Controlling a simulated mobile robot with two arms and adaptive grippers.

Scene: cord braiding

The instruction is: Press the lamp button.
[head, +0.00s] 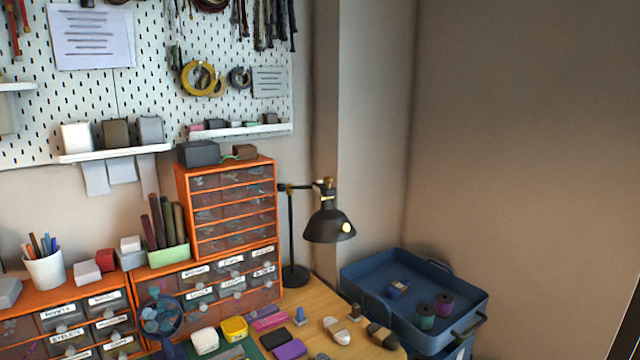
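A black desk lamp (330,222) stands at the back right of the wooden table, beside the orange drawer cabinet. Its round base (295,277) rests on the tabletop, and a thin post rises to a jointed arm with brass-coloured fittings. The shade hangs to the right of the post and faces down. A bright, pale yellow round spot (346,227) shows on the right of the shade; I cannot tell whether it is a button or the bulb's light. Neither of my grippers shows in the head view.
Orange drawer cabinets (226,164) stand left of the lamp. A blue tray (464,330) with spools lies to the right. Several small items, including a yellow box (234,329), crowd the table front. Bare wood (325,300) lies just in front of the lamp base.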

